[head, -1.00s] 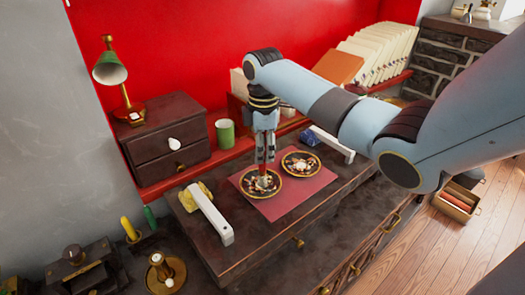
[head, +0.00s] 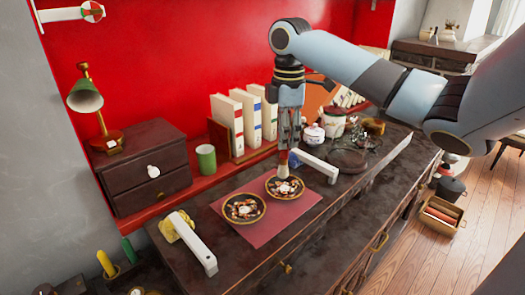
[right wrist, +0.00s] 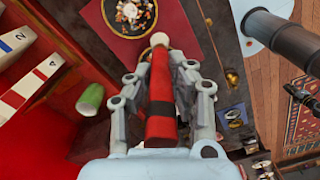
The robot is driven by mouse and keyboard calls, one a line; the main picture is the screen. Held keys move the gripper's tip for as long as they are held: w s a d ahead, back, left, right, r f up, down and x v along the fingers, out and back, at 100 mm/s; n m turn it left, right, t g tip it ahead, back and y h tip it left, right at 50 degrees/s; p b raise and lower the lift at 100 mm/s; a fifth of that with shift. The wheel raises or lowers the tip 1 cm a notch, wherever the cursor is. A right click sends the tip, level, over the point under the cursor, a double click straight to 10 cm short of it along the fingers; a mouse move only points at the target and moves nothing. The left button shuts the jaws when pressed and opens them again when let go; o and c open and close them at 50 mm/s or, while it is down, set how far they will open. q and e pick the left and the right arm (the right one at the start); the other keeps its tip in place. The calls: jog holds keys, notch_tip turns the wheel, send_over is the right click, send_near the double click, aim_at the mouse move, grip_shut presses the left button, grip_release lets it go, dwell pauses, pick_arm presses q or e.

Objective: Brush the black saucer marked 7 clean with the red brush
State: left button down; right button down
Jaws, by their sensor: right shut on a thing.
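Two dark saucers with gold rims and pale and brown specks lie on a red mat (head: 262,238): a left saucer (head: 244,208) and a right saucer (head: 297,190). I cannot read a number on either. My right gripper (head: 286,150) points down over the right saucer, shut on the red brush. In the right wrist view the red brush (right wrist: 162,90) stands between the fingers, its pale tip showing past them. In the head view the tip is at the right saucer; contact is unclear. One saucer (right wrist: 130,14) shows in the right wrist view. My left gripper is out of view.
A white-handled tool (head: 198,245) lies left of the mat, and another white bar (head: 315,165) lies behind it on the right. A green cup (head: 206,159), a dark drawer box (head: 145,170) and books (head: 245,120) stand behind. The mat's front is clear.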

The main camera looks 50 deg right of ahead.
jog(key=w+a+f+p, duration=0.2)
jog(key=w+a+p, duration=0.3)
jog(key=a+p, duration=0.25)
jog(key=f+b, duration=0.5)
jog(key=b, duration=0.1)
jog(key=shift+w+a+f, duration=0.1)
jog(key=shift+w+f, duration=0.15)
jog(key=shift+f, duration=0.15)
jog(key=shift+f+b, duration=0.45)
jog(key=shift+f, duration=0.6)
dwell(0.6)
jog(key=shift+w, duration=0.1)
